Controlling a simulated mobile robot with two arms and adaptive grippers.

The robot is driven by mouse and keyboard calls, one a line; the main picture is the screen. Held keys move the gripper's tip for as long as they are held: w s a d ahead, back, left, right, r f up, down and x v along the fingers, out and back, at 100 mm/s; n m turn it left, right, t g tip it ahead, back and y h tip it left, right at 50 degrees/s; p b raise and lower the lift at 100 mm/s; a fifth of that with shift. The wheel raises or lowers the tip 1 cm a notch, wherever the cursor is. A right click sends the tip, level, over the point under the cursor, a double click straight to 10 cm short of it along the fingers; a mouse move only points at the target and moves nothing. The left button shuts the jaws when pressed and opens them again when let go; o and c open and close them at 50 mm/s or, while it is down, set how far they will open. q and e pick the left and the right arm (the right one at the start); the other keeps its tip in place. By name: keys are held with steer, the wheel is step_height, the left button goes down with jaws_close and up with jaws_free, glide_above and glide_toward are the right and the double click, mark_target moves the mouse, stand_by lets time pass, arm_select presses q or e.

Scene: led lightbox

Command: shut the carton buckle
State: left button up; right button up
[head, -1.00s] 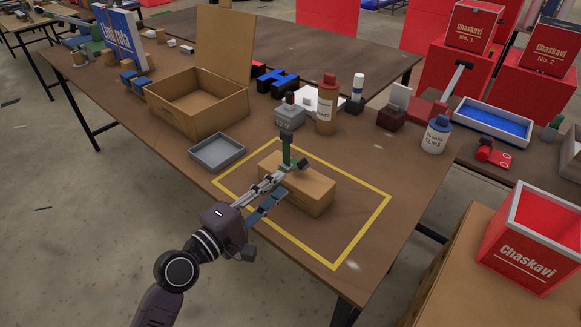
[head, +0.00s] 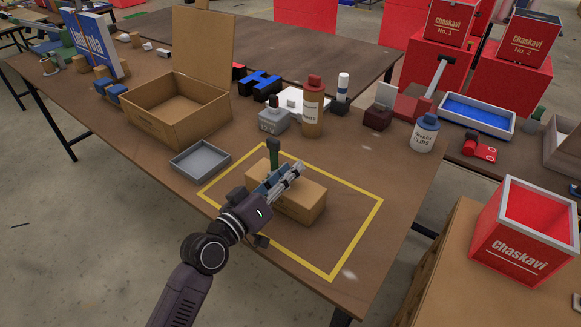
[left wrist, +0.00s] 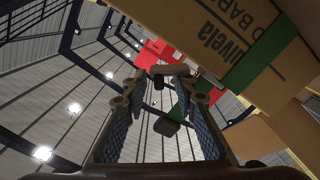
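The tan carton (head: 312,201) lies inside the yellow outline on the table. A green strap end (head: 274,158) with a dark buckle piece (head: 273,144) on top stands upright behind my left gripper. My left gripper (head: 298,168) is over the carton, its fingers parted and pointing up and right, covering part of the carton top. In the left wrist view the gripper (left wrist: 162,84) is open; dark pieces and a bit of green show between or beyond its fingers. The carton's printed side (left wrist: 285,75) and its green band (left wrist: 262,52) fill the upper right. My right gripper is out of view.
A grey tray (head: 200,160) lies left of the outline, with a large open box (head: 180,125) behind it. The outline's right part is clear.

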arm_select(q)
steer(key=shift+w+d, duration=0.3)
steer(key=shift+w, duration=0.1)
steer(key=shift+c, duration=0.4)
jaws_close()
steer(key=shift+s+d+m, duration=0.1)
steer(key=shift+m, duration=0.2)
steer(key=shift+s+d+f+m, duration=0.1)
steer(key=shift+d+f+m, duration=0.05)
steer(key=shift+m, duration=0.45)
steer(key=shift+s+d+f+m, duration=0.1)
steer(key=shift+f+m, duration=0.05)
steer(key=shift+m, duration=0.45)
steer(key=shift+s+d+f+m, duration=0.15)
steer(key=shift+d+f+m, duration=0.1)
steer(key=shift+m, duration=0.75)
steer(key=shift+s+d+f+m, duration=0.1)
steer(key=shift+f+m, duration=0.15)
steer(key=shift+m, duration=0.75)
steer(key=shift+f, duration=0.1)
